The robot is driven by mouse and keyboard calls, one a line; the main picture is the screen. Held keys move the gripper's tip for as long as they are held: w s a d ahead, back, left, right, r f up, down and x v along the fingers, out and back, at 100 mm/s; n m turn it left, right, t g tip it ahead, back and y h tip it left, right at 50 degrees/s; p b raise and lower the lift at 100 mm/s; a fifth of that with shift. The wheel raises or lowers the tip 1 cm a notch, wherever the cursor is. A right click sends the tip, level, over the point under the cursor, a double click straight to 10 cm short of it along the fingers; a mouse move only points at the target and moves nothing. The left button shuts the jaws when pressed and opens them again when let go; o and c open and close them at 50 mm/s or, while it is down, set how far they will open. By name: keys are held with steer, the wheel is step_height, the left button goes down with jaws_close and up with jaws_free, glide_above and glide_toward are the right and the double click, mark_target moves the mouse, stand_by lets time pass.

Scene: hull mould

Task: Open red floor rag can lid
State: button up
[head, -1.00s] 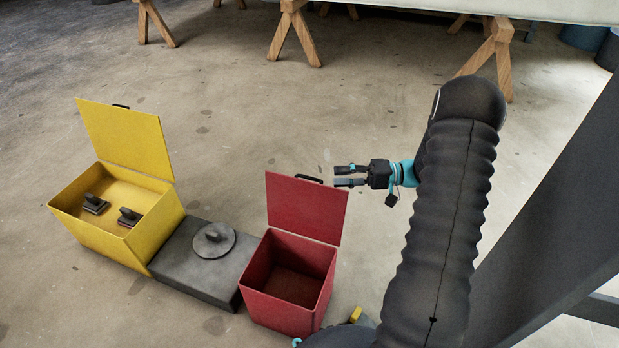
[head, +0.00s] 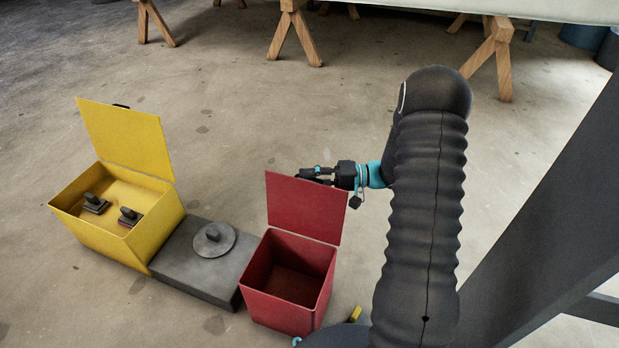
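The red rag can (head: 284,305) stands on the floor at lower centre, a square open box that looks empty inside. Its red lid (head: 306,210) stands upright at the can's back edge, so the can is open. My gripper (head: 310,174) is at the top edge of the lid, by the dark lid handle. The lid and the fingers overlap there; I cannot tell whether the fingers touch or hold the handle, or how far apart they are.
A grey block (head: 197,272) with a round knobbed disc (head: 214,240) stands left of the red can. Left of it is an open yellow can (head: 150,232) holding two dark knobbed blocks. Wooden trestles (head: 294,38) stand behind. The floor between is clear.

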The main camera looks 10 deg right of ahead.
jaws_close()
steer(key=shift+f, duration=0.1)
steer(key=shift+w+d+f+b, duration=0.1)
steer(key=shift+w+d+b, duration=0.15)
steer(key=shift+w+b, duration=0.4)
steer(key=shift+s, duration=0.2)
steer(key=shift+o, duration=1.7)
jaws_free()
